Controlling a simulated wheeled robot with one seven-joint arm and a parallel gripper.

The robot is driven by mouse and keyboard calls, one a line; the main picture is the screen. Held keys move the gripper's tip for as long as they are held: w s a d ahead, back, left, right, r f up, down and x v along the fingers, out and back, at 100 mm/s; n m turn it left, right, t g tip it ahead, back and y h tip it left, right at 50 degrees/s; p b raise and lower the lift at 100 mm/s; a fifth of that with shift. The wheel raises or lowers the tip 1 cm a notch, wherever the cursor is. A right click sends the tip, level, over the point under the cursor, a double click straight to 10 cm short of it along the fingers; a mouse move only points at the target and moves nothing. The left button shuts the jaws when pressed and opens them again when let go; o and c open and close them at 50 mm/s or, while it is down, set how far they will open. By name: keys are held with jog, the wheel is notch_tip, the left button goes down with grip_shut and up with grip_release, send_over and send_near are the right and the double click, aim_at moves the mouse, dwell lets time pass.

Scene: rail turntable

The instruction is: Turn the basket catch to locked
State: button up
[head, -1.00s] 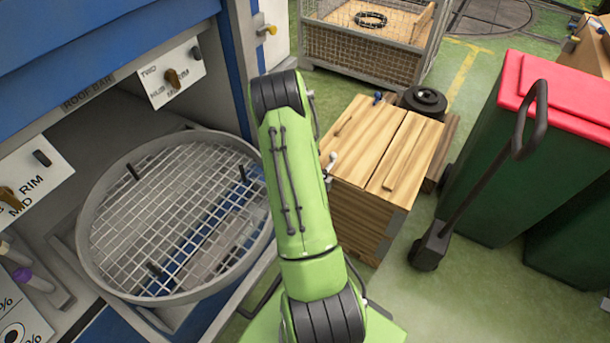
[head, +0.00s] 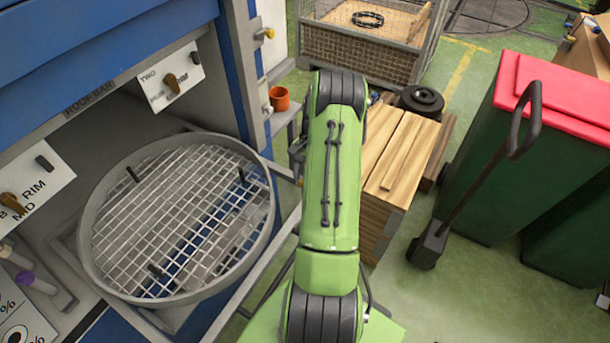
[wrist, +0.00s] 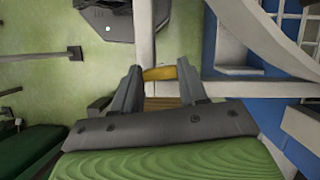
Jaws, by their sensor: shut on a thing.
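The round grey wire-mesh basket (head: 95,255) sits in the open bay of the blue and grey machine at the left in the head view. Part of its curved rim (wrist: 268,40) shows at the upper right in the wrist view. My gripper (wrist: 160,80) is shut on a yellow handle (wrist: 159,73), apparently the basket catch, beside a pale grey frame bar. In the head view my green arm hides most of the gripper and the catch, so I cannot read the catch's position.
Lettered plates with brown knobs (head: 172,83) are on the machine. An orange cup (head: 279,98) stands on a ledge behind my arm. A wooden crate (head: 400,150), a wire cage (head: 360,55) and red-lidded green bins (head: 485,190) stand to the right and behind, on green floor.

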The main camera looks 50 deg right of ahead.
jog(key=shift+d+m+t, duration=0.1)
jog(key=shift+m+t, duration=0.2)
jog(key=shift+m, duration=0.5)
jog(key=o, duration=1.1)
jog(key=shift+c, duration=0.2)
jog(key=p+v, duration=0.2)
jog(key=v, duration=1.3)
jog(key=shift+d+r+p, duration=0.25)
jog(key=shift+r+p, duration=0.05)
jog(key=shift+s, duration=0.1)
